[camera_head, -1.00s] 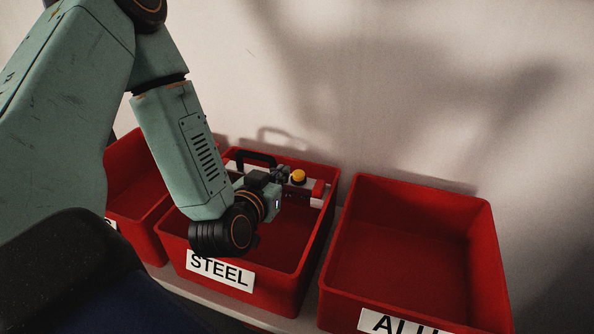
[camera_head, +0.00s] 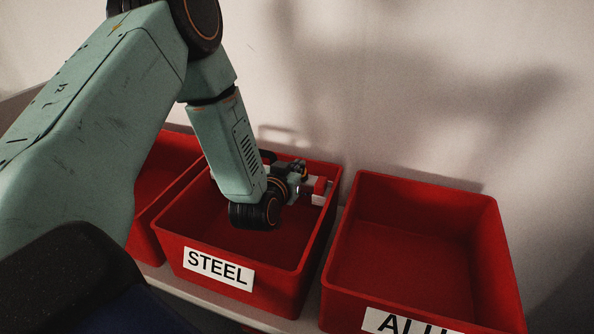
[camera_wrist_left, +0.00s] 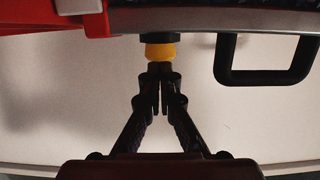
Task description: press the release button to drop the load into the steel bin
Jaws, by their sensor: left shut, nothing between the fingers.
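The red steel bin (camera_head: 278,284) has a white STEEL label on its front. A device with a pale body and red end (camera_head: 320,186) sits at the bin's back part. Its black handle (camera_wrist_left: 265,77) shows in the left wrist view. The yellow button (camera_wrist_left: 160,51) sticks out from a dark collar on the device's grey body (camera_wrist_left: 215,18). My left gripper (camera_wrist_left: 160,68) is shut and empty, its tips right at the button's face; touching or a hair apart, I cannot tell. In the head view, my left gripper (camera_head: 301,168) mostly hides the button. My right gripper is not in view.
Another red bin (camera_head: 420,300), its label partly cut off, stands to the right. A third red bin (camera_head: 150,190) is on the left, partly behind my arm. The bins stand on a pale shelf against a plain wall (camera_head: 400,60).

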